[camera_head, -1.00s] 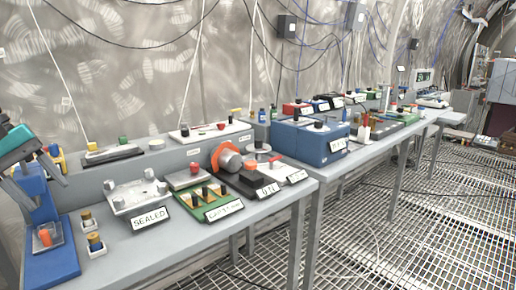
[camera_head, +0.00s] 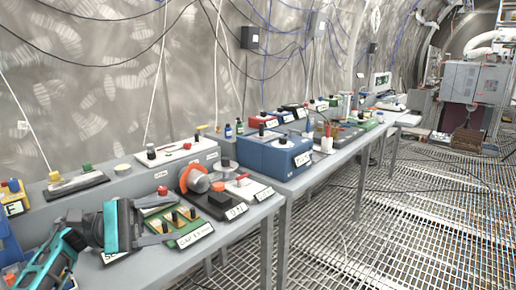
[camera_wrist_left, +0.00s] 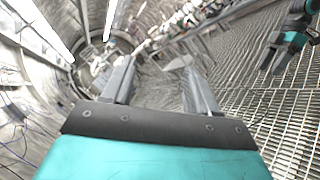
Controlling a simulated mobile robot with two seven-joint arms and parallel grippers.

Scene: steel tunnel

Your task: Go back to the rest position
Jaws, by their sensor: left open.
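My left gripper (camera_head: 168,228) is at the lower left of the head view, above the near bench, with its teal body and grey fingers pointing right. It is empty. The left wrist view shows its two grey fingers (camera_wrist_left: 158,82) spread apart with nothing between them. It overlaps the sealed metal box and its label, which are mostly hidden behind it. A teal and dark part of my other arm, seemingly the right gripper (camera_wrist_left: 276,60), shows at the upper right of the left wrist view; its jaw opening is unclear.
The grey bench (camera_head: 232,228) holds a green board (camera_head: 190,222), an orange-ringed motor (camera_head: 194,180) and a blue box (camera_head: 275,155). A yellow-and-blue item (camera_head: 14,197) is at the left edge.

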